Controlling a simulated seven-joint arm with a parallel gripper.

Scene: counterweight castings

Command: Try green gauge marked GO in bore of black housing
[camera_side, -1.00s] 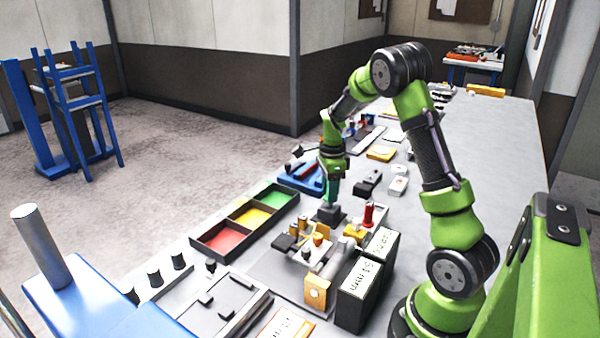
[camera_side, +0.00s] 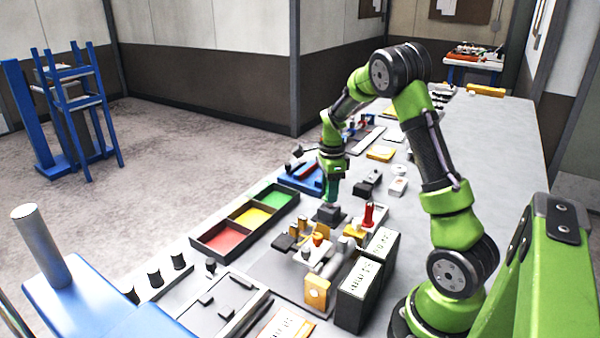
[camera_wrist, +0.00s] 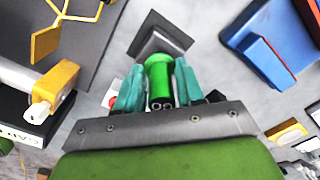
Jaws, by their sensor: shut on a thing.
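My gripper (camera_side: 331,190) is shut on the green gauge (camera_wrist: 159,82). In the wrist view the gauge stands between the two teal fingers (camera_wrist: 160,88). The black housing (camera_side: 327,214) sits on the bench directly under the gripper in the side view. In the wrist view the housing (camera_wrist: 150,44) shows just beyond the gauge's end. The bore is hidden behind the gauge, so I cannot tell whether the tip is inside it.
A red gauge (camera_side: 368,214) stands upright to the right of the housing. Fixtures with yellow parts (camera_side: 317,291) and black boxes (camera_side: 357,296) stand in front. A red, yellow and green tray (camera_side: 229,238) lies left. A blue tray (camera_side: 300,178) lies behind left.

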